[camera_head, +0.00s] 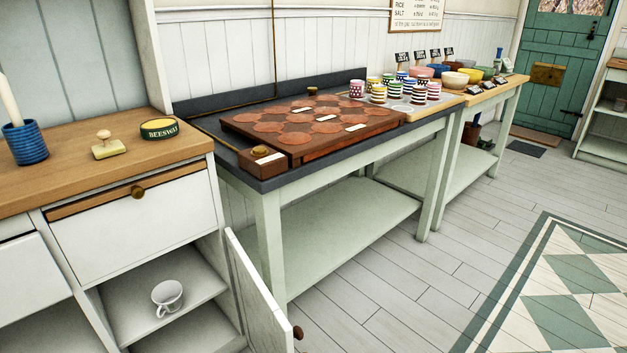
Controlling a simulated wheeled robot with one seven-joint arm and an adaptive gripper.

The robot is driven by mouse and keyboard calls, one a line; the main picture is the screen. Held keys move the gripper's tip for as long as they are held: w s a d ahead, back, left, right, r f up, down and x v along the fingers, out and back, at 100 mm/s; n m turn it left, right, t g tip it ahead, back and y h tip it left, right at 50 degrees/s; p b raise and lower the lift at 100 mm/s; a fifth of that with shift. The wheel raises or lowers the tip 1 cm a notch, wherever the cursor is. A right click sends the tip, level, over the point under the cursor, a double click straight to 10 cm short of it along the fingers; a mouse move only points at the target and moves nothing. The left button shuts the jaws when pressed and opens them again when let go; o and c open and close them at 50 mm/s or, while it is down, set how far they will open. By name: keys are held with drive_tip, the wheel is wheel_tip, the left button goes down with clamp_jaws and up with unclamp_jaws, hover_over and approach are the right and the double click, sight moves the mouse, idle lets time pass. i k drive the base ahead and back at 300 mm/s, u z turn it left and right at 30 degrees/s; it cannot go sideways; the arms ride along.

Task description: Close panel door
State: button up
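A white panel door (258,296) with a round brown knob (298,332) stands open at the right side of the left cabinet. It swings out from the cabinet's right edge into the room, and its lower part is cut off by the picture's bottom edge. The cabinet's opening beside it shows a shelf (130,318) with a white cup (167,297) on it. Above the opening is a white drawer (130,232) with a brown knob (138,192). My gripper is not in view.
The cabinet's wooden top (60,185) holds a blue candle holder (25,143), a stamp-like object (108,148) and a beeswax tin (159,129). A green table (270,232) stands right of the door. Open plank floor (400,300) lies in front, with a checkered rug area (570,290) at right.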

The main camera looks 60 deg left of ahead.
sight(268, 329)
drive_tip(key=i, duration=1.25)
drive_tip(key=u, duration=3.55)
